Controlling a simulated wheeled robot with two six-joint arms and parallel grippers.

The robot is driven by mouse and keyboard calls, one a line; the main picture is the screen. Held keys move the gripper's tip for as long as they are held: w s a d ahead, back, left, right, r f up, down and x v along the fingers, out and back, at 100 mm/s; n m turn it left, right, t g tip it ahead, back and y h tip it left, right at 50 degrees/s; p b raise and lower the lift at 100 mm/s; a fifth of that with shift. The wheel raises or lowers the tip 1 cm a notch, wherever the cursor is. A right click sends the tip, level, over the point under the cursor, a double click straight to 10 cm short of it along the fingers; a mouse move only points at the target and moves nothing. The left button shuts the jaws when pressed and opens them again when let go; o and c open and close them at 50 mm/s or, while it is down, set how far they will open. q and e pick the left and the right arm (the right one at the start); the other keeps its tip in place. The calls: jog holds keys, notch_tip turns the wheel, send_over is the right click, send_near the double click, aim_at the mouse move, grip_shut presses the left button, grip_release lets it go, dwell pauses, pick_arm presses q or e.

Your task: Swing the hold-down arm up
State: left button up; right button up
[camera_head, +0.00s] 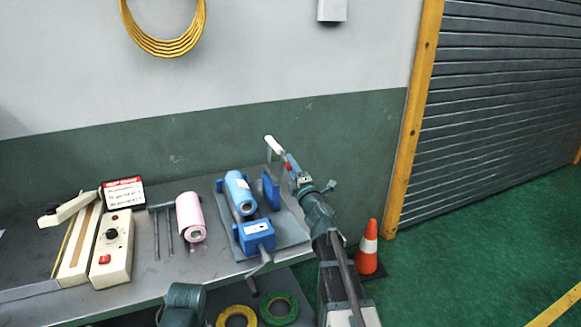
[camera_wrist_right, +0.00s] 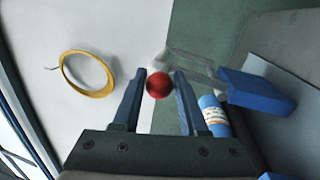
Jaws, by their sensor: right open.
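The hold-down arm is a pale grey-white bar (camera_head: 273,144) above the blue upright of the film machine in the head view. It also shows in the right wrist view (camera_wrist_right: 188,64), behind the fingertips. Its round red knob (camera_wrist_right: 159,86) sits between the fingertips of my right gripper (camera_wrist_right: 160,80), with the jaws open around it. In the head view my right gripper (camera_head: 289,163) is beside the bar, with red showing at its fingers. I cannot tell whether either finger touches the knob. The bar's pivot is not clearly visible.
The machine's grey base (camera_head: 290,231) carries a blue film roll (camera_head: 240,193) and a blue box (camera_head: 255,236). A pink roll (camera_head: 190,217), a cream control box (camera_head: 112,250) and a sign (camera_head: 123,193) stand left on the bench. An orange cone (camera_head: 367,249) is on the floor right.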

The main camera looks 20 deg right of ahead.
jog(key=o, duration=0.3)
jog(key=shift+d, duration=0.1)
jog(key=shift+o, duration=0.2)
jog(key=s+f+b, duration=0.2)
jog(key=s, duration=1.1)
jog(key=shift+s+f+b, duration=0.3)
jog(key=shift+f+b, duration=0.05)
